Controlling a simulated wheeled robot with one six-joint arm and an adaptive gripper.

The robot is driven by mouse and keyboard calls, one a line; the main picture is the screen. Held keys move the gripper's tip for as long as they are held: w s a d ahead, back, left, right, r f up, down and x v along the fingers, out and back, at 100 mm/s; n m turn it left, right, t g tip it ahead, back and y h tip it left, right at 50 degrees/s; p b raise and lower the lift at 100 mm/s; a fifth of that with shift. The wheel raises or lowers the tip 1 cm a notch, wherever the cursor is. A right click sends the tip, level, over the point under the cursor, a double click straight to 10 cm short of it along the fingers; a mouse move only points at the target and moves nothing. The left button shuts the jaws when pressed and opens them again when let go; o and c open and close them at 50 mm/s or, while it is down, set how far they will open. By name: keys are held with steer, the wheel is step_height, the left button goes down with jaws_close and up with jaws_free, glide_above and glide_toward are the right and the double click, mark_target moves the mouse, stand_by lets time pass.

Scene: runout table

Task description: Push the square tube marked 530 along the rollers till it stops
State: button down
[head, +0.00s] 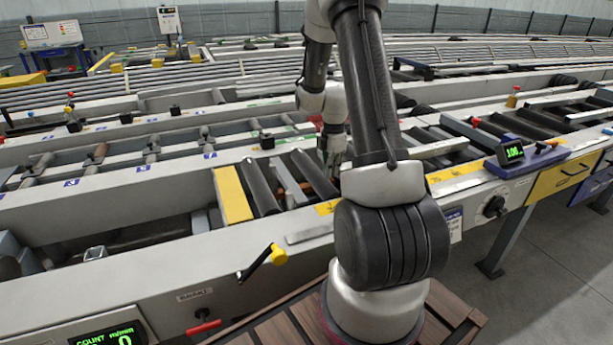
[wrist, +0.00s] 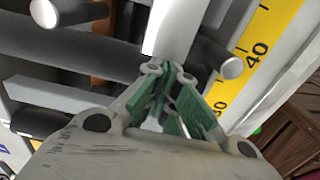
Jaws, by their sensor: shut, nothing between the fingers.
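A pale square tube (wrist: 172,28) lies across the dark rollers in the wrist view, its near end just beyond my fingertips. I cannot read a 530 mark on it. In the head view a pale bar (head: 437,148), probably the same tube, lies along the line to the right of my gripper (head: 332,158). My gripper, with green finger pads, also shows in the wrist view (wrist: 165,70). It is shut and empty, low over the rollers at the tube's end. I cannot tell whether the fingertips touch the tube. My arm hides part of the tube in the head view.
A yellow scale (wrist: 253,55) marked 40 runs along the table edge beside the tube. A yellow block (head: 232,194) sits left of the near rollers (head: 261,188). A blue-framed display (head: 513,152) stands on the front rail at right.

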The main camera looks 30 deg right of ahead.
steer(key=d, duration=0.3)
steer(key=s+d, duration=0.1)
steer(key=d, duration=0.4)
steer(key=shift+s+d, duration=0.3)
steer(key=shift+s, duration=0.1)
